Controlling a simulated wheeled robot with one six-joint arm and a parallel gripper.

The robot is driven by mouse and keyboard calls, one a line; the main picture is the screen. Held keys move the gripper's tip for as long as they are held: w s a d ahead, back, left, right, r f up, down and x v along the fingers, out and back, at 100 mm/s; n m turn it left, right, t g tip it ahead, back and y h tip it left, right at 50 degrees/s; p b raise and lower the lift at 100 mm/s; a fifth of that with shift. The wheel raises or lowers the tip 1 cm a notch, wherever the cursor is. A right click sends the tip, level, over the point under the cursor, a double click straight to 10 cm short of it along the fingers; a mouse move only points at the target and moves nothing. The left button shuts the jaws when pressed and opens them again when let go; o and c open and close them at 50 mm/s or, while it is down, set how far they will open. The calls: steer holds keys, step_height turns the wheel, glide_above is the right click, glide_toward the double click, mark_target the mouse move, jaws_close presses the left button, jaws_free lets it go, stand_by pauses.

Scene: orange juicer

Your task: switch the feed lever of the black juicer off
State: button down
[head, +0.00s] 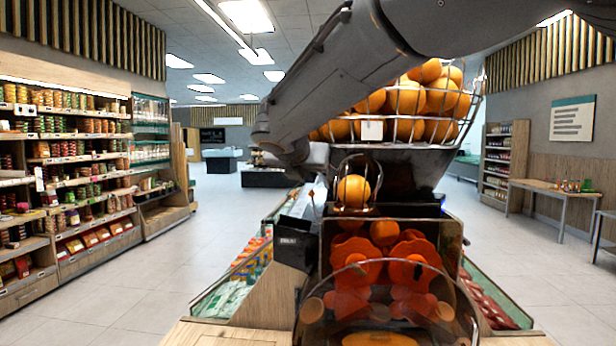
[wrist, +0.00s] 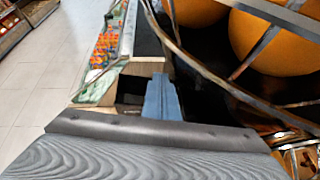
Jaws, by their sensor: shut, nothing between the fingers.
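The black juicer (head: 400,180) stands at the centre right of the head view, with oranges in its wire basket above and orange pressing drums (head: 357,262) behind a clear cover below. My arm reaches across its top and bends down along its left side. In the wrist view my gripper (wrist: 159,80) shows as narrow blue-grey fingers, closed together and empty. They are beside the basket's wire bars, over the juicer's left side; I cannot tell whether they touch anything. I cannot make out the feed lever in either view; it may be hidden.
Wire bars (wrist: 245,68) and large oranges (wrist: 265,50) are close on the right in the wrist view. Crates of packaged goods (head: 232,283) lie beside the juicer at lower left. Stocked shelves (head: 75,180) line the left wall. Open floor (head: 150,285) lies between.

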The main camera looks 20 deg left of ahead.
steer(key=shift+r, duration=0.25)
steer(key=a+b+v, duration=0.1)
steer(key=b+v, duration=0.1)
steer(key=v, duration=0.5)
steer(key=shift+s+d+r, duration=0.25)
steer(key=shift+s+d, duration=0.1)
steer(key=shift+d, duration=0.15)
